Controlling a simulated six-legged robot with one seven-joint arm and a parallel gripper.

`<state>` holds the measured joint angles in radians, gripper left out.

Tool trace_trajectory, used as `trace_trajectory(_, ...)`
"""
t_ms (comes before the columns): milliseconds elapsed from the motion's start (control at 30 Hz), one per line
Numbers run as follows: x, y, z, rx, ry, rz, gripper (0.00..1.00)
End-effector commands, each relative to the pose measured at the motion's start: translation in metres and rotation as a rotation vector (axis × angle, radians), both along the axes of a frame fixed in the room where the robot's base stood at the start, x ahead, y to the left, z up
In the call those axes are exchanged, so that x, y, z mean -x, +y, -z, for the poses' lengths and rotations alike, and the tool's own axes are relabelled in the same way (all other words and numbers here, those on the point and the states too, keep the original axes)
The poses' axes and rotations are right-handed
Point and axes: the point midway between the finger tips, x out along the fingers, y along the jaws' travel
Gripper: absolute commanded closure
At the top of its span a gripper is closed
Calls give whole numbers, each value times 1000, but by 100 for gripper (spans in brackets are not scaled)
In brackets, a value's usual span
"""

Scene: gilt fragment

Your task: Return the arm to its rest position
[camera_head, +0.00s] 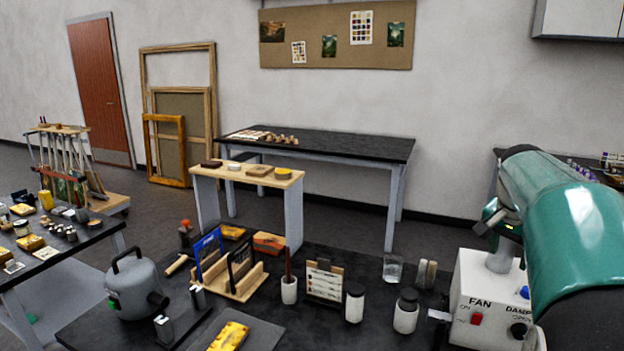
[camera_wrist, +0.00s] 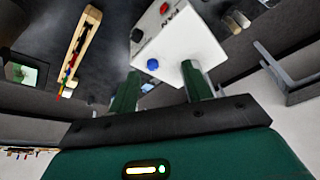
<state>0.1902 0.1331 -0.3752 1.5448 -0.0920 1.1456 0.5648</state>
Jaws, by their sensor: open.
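My arm, teal and black, fills the right side of the head view (camera_head: 575,225). My gripper's two green fingers show in the wrist view (camera_wrist: 160,72), apart with nothing held between them. Beyond the fingertips is a white control box (camera_wrist: 180,42) marked FAN. In the head view the box (camera_head: 478,290) stands at the right of the near bench, partly hidden by my arm. A yellow gilt piece (camera_head: 229,336) lies on a grey pad (camera_head: 262,335) at the bench's front edge, away from my gripper.
The near dark bench (camera_head: 370,270) carries a grey pot (camera_head: 135,288), a wooden rack (camera_head: 240,285), a glass (camera_head: 392,268) and dark-lidded jars (camera_head: 405,316). A side table (camera_head: 75,250) with small items stands at left. Behind are a wooden-topped stand (camera_head: 292,212) and a black-topped table (camera_head: 350,146).

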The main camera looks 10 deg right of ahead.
Motion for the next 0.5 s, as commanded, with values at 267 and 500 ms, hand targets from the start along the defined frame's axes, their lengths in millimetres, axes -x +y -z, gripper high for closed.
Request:
trace_trajectory(267, 37, 99, 1, -36, -45, -297, 51)
trace_trajectory(500, 80, 177, 14, -25, -75, -553, 51)
